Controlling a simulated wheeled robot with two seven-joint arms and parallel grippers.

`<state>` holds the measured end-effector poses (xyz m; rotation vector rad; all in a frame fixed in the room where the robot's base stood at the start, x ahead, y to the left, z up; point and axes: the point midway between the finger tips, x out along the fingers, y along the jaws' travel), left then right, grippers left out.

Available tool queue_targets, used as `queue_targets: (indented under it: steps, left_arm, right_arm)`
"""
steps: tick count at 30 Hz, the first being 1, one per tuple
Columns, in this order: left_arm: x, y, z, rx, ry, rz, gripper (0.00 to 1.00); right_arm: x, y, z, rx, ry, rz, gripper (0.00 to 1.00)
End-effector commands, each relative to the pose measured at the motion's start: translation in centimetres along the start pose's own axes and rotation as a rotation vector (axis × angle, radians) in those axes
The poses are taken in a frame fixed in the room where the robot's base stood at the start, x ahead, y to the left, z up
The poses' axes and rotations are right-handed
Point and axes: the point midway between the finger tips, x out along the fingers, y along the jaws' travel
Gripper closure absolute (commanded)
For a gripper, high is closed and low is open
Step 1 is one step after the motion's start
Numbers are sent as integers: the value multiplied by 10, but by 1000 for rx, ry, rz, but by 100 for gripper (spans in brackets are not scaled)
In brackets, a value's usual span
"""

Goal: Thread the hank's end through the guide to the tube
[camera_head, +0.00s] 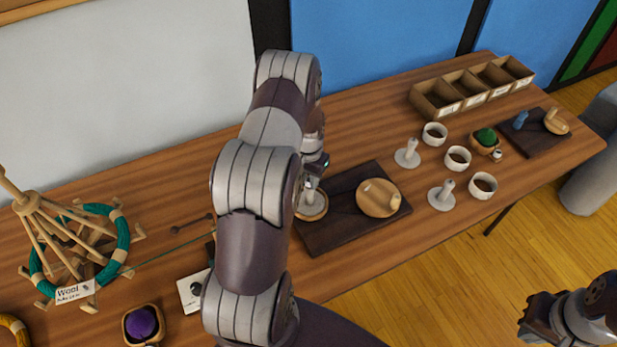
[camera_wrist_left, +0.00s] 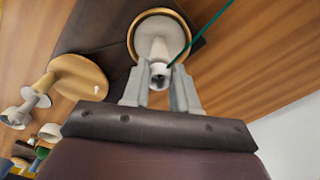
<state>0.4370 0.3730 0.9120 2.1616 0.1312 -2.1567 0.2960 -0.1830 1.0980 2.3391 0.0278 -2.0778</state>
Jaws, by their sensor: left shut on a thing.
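A teal wool hank (camera_head: 122,240) lies around the arms of a wooden swift at the left. Its green strand (camera_head: 165,250) runs right toward a dark upright piece (camera_head: 210,250), perhaps the guide, mostly hidden by my arm. My left gripper (camera_head: 314,180) is shut on a small white end piece (camera_wrist_left: 160,70) with the green strand (camera_wrist_left: 205,30) at it. It is close over a white tube (camera_wrist_left: 156,48) on a round, wood-rimmed base (camera_wrist_left: 137,22). I cannot tell whether piece and tube touch. My right gripper (camera_head: 535,318) is at the lower right, away from the table; its jaws are unclear.
White cups (camera_head: 457,158) and cones (camera_head: 407,155) stand further right, before a divided wooden box (camera_head: 436,98). A purple ball (camera_head: 142,322) in a bowl and a card (camera_head: 192,292) are near the front left.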

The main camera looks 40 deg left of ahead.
Motion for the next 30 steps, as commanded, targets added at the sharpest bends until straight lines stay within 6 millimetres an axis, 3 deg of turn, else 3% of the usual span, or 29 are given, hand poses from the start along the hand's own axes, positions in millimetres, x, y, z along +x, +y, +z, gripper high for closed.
queue_targets:
  steps: [1,3,14,24,30]
  left_arm:
    - [0,0,0,0,0,0,62]
    - [0,0,0,0,0,0,42]
    - [-7,0,-1,0,1,-1,42]
    - [-92,0,-1,0,4,-1,42]
    - [-122,0,0,0,1,0,42]
  right_arm:
    - [0,0,0,0,0,0,100]
    - [0,0,0,0,0,0,100]
    - [3,0,0,0,0,0,100]
    - [21,0,3,0,0,0,100]
    - [25,0,3,0,0,0,100]
